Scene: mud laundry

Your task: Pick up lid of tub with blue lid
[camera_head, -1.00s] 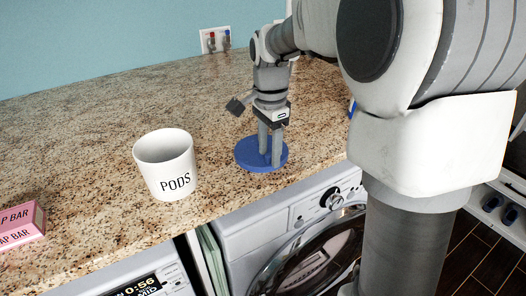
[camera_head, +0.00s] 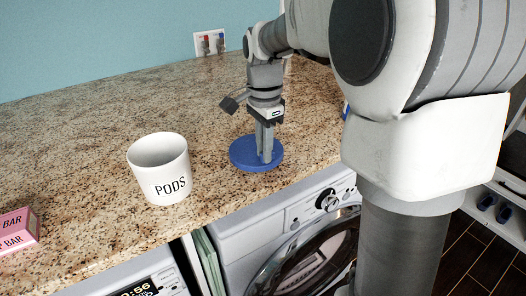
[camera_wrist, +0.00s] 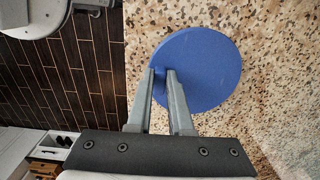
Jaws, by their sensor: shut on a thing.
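The blue lid (camera_head: 243,158) is a flat round disc at the front part of the granite counter, right of the white PODS tub (camera_head: 160,172). The tub stands upright with its top open. In the wrist view the lid (camera_wrist: 212,62) fills the area beyond the fingertips (camera_wrist: 161,74). I cannot tell whether the lid touches the counter or is slightly above it.
A pink soap bar box (camera_head: 18,232) lies at the counter's left. A wall outlet (camera_head: 210,43) is at the back. Washing machines (camera_head: 290,222) stand under the counter's front edge. The counter (camera_head: 100,115) behind the tub is clear.

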